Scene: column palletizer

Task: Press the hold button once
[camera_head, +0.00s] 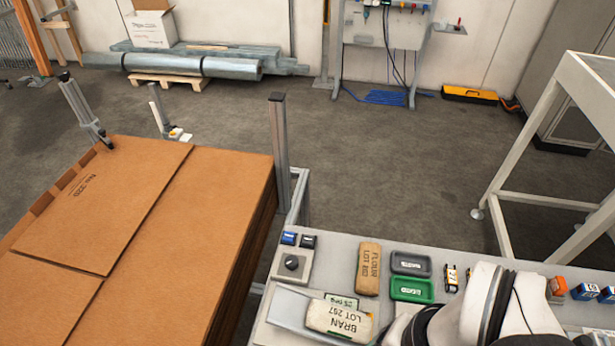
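A small light grey box (284,277) stands at the left end of the grey bench, with one dark round button or knob (291,262) on its top. No label on it can be read, so I cannot tell for sure that it is the hold button. Nothing touches it. My white and black arm shows at the bottom right, to the right of the box and over the bench. My gripper is out of view or hidden behind the arm.
Behind the box sit small blue (288,238) and black (308,241) items. To its right lie a BRAN bag (341,317) on a metal plate, a FLOUR bag (368,268), a black tray (411,263) and a green tray (412,289). Stacked cardboard (200,260) stands left, beside a metal post (281,150).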

